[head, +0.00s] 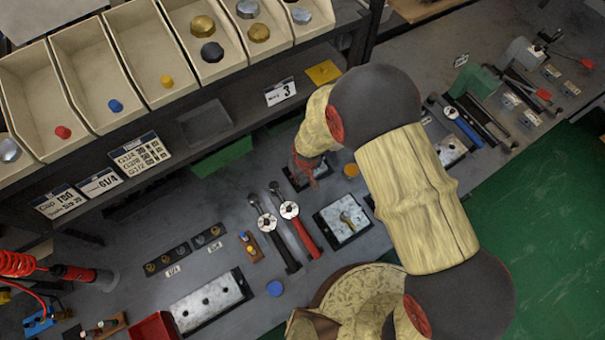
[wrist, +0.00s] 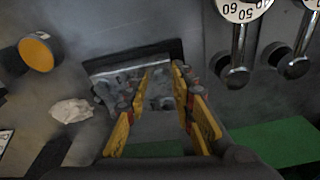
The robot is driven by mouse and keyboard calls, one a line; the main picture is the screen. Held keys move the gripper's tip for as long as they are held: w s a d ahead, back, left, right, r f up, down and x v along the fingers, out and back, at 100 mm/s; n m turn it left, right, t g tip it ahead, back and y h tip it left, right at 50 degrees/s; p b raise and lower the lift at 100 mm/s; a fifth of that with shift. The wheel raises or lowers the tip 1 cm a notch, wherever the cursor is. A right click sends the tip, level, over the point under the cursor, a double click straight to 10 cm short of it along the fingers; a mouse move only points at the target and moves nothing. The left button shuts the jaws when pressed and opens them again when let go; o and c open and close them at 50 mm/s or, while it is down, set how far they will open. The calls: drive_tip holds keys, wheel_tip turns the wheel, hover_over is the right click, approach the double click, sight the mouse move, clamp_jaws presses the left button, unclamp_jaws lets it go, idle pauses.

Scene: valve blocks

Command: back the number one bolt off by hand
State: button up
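My gripper (head: 308,172) points down over a valve block at the back of the bench, and hides most of the block in the head view. In the wrist view the yellow-padded fingers of my gripper (wrist: 160,82) stand apart, with a gap between them. The grey metal block (wrist: 135,68) on its dark base lies beneath and between them. A dark round bolt or hole shows between the fingers, near the block's lower part. The fingers do not visibly close on it. No bolt number is legible, so I cannot tell which bolt is number one.
Two torque wrenches (head: 289,211) with white dials lie beside the block; their dials also show in the wrist view (wrist: 240,10). A yellow cap (head: 351,170) and another block (head: 343,220) lie near. The bin shelf (head: 180,125) overhangs the bench behind. A whitish crumpled thing (wrist: 71,110) lies near the block.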

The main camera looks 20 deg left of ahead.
drive_tip(key=shift+m, duration=0.5)
drive_tip(key=c, duration=0.3)
idle(0.4)
clamp_jaws()
drive_tip(key=shift+n+g, duration=0.3)
drive_tip(key=shift+n, duration=2.1)
drive_tip(key=n, duration=0.5)
drive_tip(key=shift+w+g+y, duration=0.15)
drive_tip(key=shift+g+y, duration=0.15)
drive_tip(key=shift+g, duration=0.1)
drive_tip(key=n, duration=0.6)
drive_tip(key=shift+w+n+g, duration=0.1)
drive_tip(key=shift+n+g, duration=0.2)
drive_tip(key=shift+g, duration=0.1)
drive_tip(key=n, duration=0.5)
drive_tip(key=shift+g+h, duration=0.4)
